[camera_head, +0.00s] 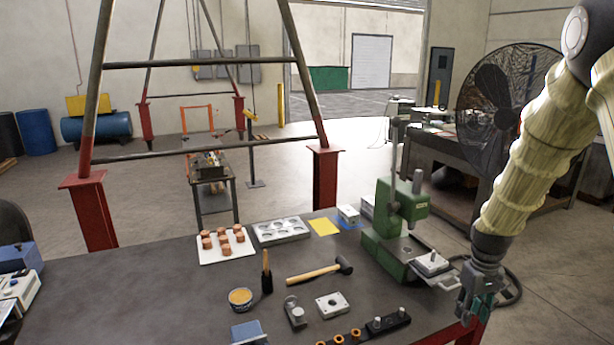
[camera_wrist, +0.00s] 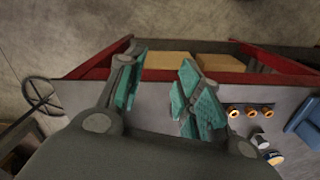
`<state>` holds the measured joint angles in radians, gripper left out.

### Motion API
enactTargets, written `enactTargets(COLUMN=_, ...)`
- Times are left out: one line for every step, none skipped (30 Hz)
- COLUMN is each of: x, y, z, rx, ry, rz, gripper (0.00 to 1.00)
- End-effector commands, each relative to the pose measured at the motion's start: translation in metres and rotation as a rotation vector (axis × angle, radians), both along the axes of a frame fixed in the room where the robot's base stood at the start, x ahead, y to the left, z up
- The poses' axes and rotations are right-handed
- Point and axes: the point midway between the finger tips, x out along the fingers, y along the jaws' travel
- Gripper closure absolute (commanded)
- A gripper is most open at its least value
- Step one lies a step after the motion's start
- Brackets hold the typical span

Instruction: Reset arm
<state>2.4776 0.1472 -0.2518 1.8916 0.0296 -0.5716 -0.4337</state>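My gripper (camera_head: 476,306) hangs at the end of my arm at the right in the head view, fingers pointing down, by the right front edge of the workbench (camera_head: 130,290). In the wrist view its two teal-padded fingers (camera_wrist: 160,92) stand apart with nothing between them. Beyond them are the bench's red frame and two tan boxes (camera_wrist: 168,59). The green press (camera_head: 395,222) stands just left of my arm, with a light mould block (camera_head: 431,263) on a plate at its front. Whether my gripper touches the plate's handle cannot be told.
On the bench are a hammer (camera_head: 318,270), a white tray (camera_head: 207,258) of copper pieces, a metal mould plate (camera_head: 280,231), a yellow sheet (camera_head: 324,227), a tin (camera_head: 240,298), a holed block (camera_head: 332,304) and a dark bar (camera_head: 388,324). A large fan (camera_head: 505,100) stands behind my arm.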

Motion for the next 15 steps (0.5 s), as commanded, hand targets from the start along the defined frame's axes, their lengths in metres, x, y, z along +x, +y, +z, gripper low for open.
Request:
enactTargets(x=-0.007, y=0.003, z=-0.015, rx=-0.003, ry=0.004, rz=-0.002, gripper=0.65)
enactTargets(x=-0.011, y=0.005, z=-0.022, rx=-0.005, ry=0.002, rz=-0.004, gripper=0.65)
enactTargets(x=-0.017, y=0.009, z=-0.033, rx=-0.008, ry=0.001, rz=-0.006, gripper=0.65)
enactTargets(x=-0.021, y=0.011, z=-0.042, rx=-0.010, ry=0.000, rz=-0.008, gripper=0.65)
enactTargets(x=-0.026, y=0.014, z=-0.053, rx=-0.012, ry=0.001, rz=-0.011, gripper=0.65)
enactTargets(x=-0.032, y=0.018, z=-0.068, rx=-0.016, ry=0.001, rz=-0.014, gripper=0.65)
enactTargets(x=-0.037, y=0.022, z=-0.082, rx=-0.019, ry=0.002, rz=-0.016, gripper=0.65)
enactTargets(x=-0.042, y=0.026, z=-0.096, rx=-0.021, ry=0.003, rz=-0.019, gripper=0.65)
enactTargets(x=-0.050, y=0.032, z=-0.117, rx=-0.024, ry=0.007, rz=-0.023, gripper=0.65)
enactTargets(x=-0.056, y=0.037, z=-0.133, rx=-0.028, ry=0.007, rz=-0.026, gripper=0.65)
enactTargets(x=-0.063, y=0.041, z=-0.148, rx=-0.030, ry=0.008, rz=-0.029, gripper=0.65)
enactTargets(x=-0.073, y=0.048, z=-0.168, rx=-0.032, ry=0.009, rz=-0.032, gripper=0.65)
enactTargets(x=-0.081, y=0.053, z=-0.182, rx=-0.034, ry=0.008, rz=-0.035, gripper=0.65)
enactTargets(x=-0.089, y=0.058, z=-0.195, rx=-0.035, ry=0.009, rz=-0.038, gripper=0.65)
enactTargets(x=-0.100, y=0.064, z=-0.213, rx=-0.037, ry=0.007, rz=-0.040, gripper=0.65)
